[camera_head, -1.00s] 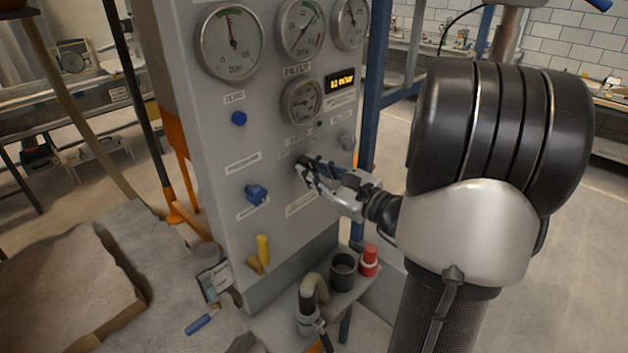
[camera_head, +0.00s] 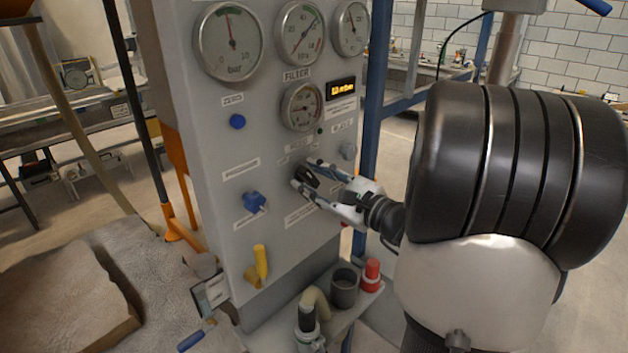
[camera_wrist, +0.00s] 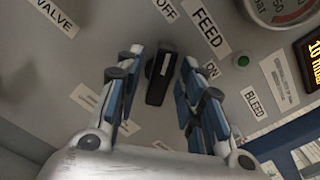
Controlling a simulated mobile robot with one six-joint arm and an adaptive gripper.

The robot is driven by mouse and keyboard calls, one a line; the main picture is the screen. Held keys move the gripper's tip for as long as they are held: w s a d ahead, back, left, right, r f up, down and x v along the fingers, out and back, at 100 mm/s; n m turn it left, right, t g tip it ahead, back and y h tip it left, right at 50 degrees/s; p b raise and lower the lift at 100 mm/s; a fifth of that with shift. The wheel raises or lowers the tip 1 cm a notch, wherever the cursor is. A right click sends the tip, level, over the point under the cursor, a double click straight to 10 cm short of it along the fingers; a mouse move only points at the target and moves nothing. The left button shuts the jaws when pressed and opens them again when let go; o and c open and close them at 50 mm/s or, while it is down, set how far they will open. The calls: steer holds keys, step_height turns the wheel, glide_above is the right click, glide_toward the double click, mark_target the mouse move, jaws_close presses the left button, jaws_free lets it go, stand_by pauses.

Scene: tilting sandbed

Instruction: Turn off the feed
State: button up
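The black feed knob (camera_wrist: 158,78) is on the grey panel, below the FEED label (camera_wrist: 208,32) by the panel's own upright. It also shows in the head view (camera_head: 307,175). In the wrist view its long body, with a white mark, points about toward the OFF label (camera_wrist: 165,8); the ON label (camera_wrist: 211,70) is to its right. My gripper (camera_wrist: 160,62) is open, one finger on each side of the knob, with visible gaps. In the head view my gripper (camera_head: 303,173) reaches the panel from the right.
The panel also carries a blue valve handle (camera_head: 255,202), a blue button (camera_head: 237,121), a grey knob (camera_head: 348,151), a yellow lever (camera_head: 261,262) and several gauges. A lit display (camera_head: 341,90) is above right. A shelf below holds a dark cup (camera_head: 344,288) and a red-capped item (camera_head: 371,275).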

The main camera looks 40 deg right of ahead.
steer(key=s, duration=1.2)
steer(key=shift+d, duration=0.45)
